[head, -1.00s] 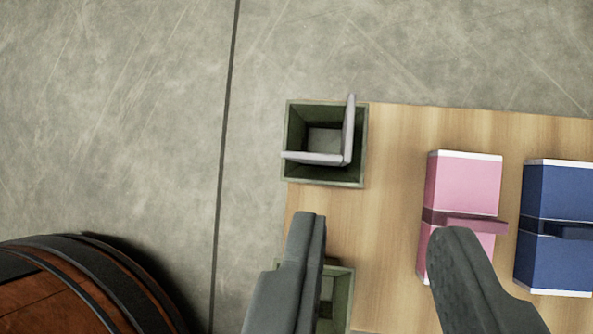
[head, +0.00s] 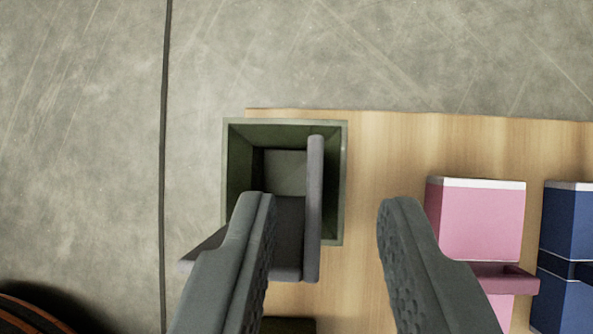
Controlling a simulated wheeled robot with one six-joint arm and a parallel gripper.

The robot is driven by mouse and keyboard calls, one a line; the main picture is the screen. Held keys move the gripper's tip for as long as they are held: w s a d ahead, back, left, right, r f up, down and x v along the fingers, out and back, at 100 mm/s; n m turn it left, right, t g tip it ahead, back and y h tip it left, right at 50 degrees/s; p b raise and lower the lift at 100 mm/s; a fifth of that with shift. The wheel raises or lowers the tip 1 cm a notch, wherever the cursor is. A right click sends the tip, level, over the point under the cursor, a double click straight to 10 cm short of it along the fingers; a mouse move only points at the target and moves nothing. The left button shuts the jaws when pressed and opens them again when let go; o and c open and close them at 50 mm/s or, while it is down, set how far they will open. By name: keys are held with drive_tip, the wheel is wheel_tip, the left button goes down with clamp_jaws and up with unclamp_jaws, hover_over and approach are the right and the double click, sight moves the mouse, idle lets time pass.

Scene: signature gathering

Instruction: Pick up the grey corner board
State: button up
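The grey corner board (head: 314,205) is L-shaped and stands upright in an open green box (head: 336,190), reaching above its rim. One panel runs up and down the picture. The other runs left from its lower end and is partly hidden behind my left finger. My gripper (head: 326,205) is open above the box. In the picture the upright panel lies between the two fingers, nearer the left one, with a wide gap to the right finger. I see no finger closed on it. I cannot tell how far the fingertips are above the board.
The box stands at the far left corner of a wooden table (head: 385,150). A pink box (head: 478,220) and a dark blue box (head: 570,225) stand to the right. Another dark box (head: 288,326) shows at the bottom edge. A barrel (head: 25,318) is at lower left. The floor beyond is clear.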

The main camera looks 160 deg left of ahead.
sight(313, 223)
drive_tip(key=shift+s+x, duration=0.15)
drive_tip(key=shift+x, duration=1.25)
drive_tip(key=shift+s+x, duration=0.2)
drive_tip(key=shift+x, duration=1.2)
drive_tip(key=shift+f, duration=0.15)
clamp_jaws()
